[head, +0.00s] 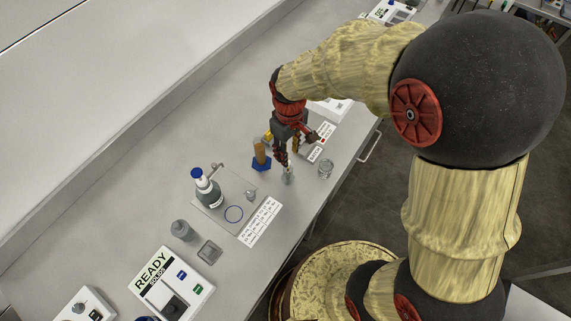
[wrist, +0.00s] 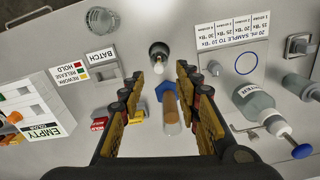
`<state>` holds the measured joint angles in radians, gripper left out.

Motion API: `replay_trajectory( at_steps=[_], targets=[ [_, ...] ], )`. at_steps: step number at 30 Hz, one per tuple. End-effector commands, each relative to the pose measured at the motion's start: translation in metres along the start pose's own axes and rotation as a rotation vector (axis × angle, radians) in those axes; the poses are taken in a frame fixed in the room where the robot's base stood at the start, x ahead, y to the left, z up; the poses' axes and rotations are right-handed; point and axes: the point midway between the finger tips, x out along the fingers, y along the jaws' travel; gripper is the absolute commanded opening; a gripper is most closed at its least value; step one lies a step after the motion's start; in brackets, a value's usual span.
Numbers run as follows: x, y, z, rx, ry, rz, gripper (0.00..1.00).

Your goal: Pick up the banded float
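A small slim upright piece with a pale top and dark lower part (wrist: 159,52) stands on the bench just beyond my fingertips in the wrist view. In the head view it is a small silvery shape (head: 288,177) below my gripper. It may be the banded float, but I cannot make out bands. My gripper (wrist: 171,68) points down at the bench, fingers apart with nothing visible between the tips. It also shows in the head view (head: 287,161). An amber-filled cylinder on a blue base (head: 261,161) stands beside it; in the wrist view the cylinder (wrist: 171,112) lies between the fingers' lengths.
A blue-capped bottle (head: 208,188) stands on a tray (head: 232,188) left of my gripper, near a blue ring (head: 234,213) and a sample card (head: 260,222).

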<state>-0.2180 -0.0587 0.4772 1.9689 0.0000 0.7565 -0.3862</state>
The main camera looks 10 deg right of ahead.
Motion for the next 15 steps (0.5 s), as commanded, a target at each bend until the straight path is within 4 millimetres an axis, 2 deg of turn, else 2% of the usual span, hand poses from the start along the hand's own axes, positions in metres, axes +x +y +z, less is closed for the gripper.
replay_trajectory(
  at_steps=[4,15],
  targets=[
    [0.005,0.000,0.000,-0.025,0.001,0.001,0.33],
    [0.037,0.002,-0.001,-0.025,0.001,0.000,0.33]
  ],
)
